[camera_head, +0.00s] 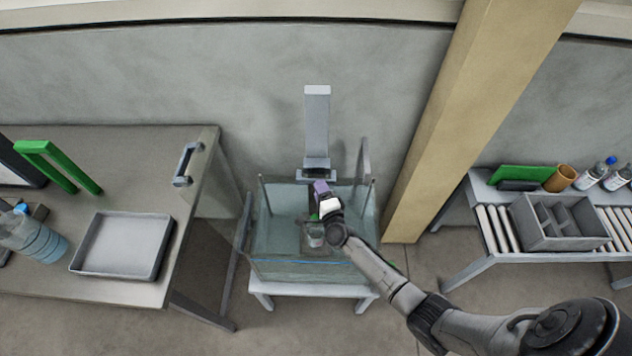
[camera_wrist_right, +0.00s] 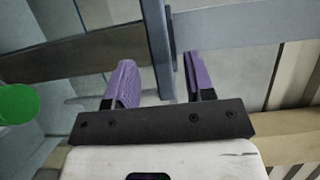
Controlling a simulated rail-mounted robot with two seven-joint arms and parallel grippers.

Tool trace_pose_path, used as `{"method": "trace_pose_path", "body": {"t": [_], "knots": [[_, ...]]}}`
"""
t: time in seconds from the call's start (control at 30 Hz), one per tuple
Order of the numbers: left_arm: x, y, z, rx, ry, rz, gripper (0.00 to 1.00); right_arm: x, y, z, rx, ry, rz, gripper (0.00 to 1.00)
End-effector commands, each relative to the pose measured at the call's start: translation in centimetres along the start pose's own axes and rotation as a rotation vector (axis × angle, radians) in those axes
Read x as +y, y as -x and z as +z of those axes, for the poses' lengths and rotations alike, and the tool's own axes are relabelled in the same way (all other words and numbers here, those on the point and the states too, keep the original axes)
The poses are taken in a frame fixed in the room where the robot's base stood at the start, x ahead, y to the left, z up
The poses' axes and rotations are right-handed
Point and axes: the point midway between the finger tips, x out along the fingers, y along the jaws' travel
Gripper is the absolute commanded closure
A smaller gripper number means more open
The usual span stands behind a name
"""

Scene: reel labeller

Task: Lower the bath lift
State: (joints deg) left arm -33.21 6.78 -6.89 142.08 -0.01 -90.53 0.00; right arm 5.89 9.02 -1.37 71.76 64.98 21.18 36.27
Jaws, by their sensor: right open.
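The bath is a clear glass-walled tank (camera_head: 280,255) on a white stand. Behind it stands the bath lift, a tall grey column (camera_head: 317,120) with a bracket at its foot. A small container (camera_head: 315,238) shows in the tank. My right gripper (camera_head: 320,190), with purple fingers, is over the tank in front of the column. In the right wrist view its open fingers (camera_wrist_right: 162,85) stand either side of a grey upright bar (camera_wrist_right: 160,45). I cannot tell whether they touch it. The gripper hides part of the lift in the head view. My left gripper is not in view.
On the left, a table holds a grey tray (camera_head: 122,246), a blue bottle (camera_head: 35,240) and a green handle-shaped frame (camera_head: 60,165). A wooden post (camera_head: 455,110) rises right of the tank. Beyond it, a roller conveyor (camera_head: 490,228) carries a divided grey box (camera_head: 560,238).

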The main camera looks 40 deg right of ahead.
Motion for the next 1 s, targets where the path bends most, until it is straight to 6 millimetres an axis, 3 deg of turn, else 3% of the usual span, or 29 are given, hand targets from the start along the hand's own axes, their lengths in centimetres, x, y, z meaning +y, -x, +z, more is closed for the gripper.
{"method": "trace_pose_path", "body": {"t": [0.3, 0.77, 1.0], "knots": [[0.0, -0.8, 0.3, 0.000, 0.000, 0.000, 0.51, 0.0, -3.6, 0.0, 0.000, 0.001, -0.001, 0.51], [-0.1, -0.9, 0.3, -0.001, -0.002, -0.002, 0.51, 0.0, -4.3, 0.0, 0.000, 0.001, 0.000, 0.51], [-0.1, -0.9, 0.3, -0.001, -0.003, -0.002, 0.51, 0.0, -4.3, 0.0, 0.000, 0.001, 0.000, 0.73]]}}
